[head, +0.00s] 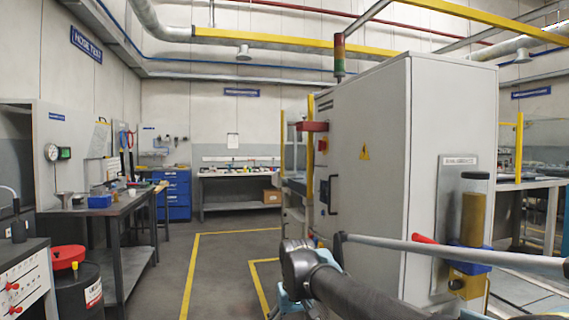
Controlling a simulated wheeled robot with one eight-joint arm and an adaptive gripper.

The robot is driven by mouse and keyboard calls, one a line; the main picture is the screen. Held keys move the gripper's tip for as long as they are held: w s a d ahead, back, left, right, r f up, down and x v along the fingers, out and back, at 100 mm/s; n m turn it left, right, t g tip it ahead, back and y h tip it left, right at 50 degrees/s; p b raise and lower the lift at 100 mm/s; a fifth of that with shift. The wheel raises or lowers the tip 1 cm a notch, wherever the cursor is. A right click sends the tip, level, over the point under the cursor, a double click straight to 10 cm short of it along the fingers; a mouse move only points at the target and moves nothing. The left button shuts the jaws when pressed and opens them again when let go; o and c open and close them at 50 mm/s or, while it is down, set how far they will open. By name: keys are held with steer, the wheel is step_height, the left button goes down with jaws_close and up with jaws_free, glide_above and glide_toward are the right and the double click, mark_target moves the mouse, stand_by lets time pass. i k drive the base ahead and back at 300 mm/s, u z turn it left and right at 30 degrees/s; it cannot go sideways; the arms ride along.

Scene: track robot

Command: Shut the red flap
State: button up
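A red round top (68,257) sits on a dark drum (80,293) at the lower left. It is the likeliest red flap, but it is small and I cannot tell how far open it stands. A red part (313,126) also juts from the side of the tall grey cabinet. My arm shows at the bottom centre, well to the right of the drum. My gripper cannot be made out in this view.
A workbench (110,212) stands behind the drum, and a panel with red handles (22,290) stands to its left. The tall grey cabinet (375,180) fills the right. Open floor (225,252) with yellow lines lies between bench and cabinet.

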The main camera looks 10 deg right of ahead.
mark_target(307, 126)
steer(key=u, duration=1.1)
steer(key=i, duration=1.55)
steer(key=z, duration=2.8)
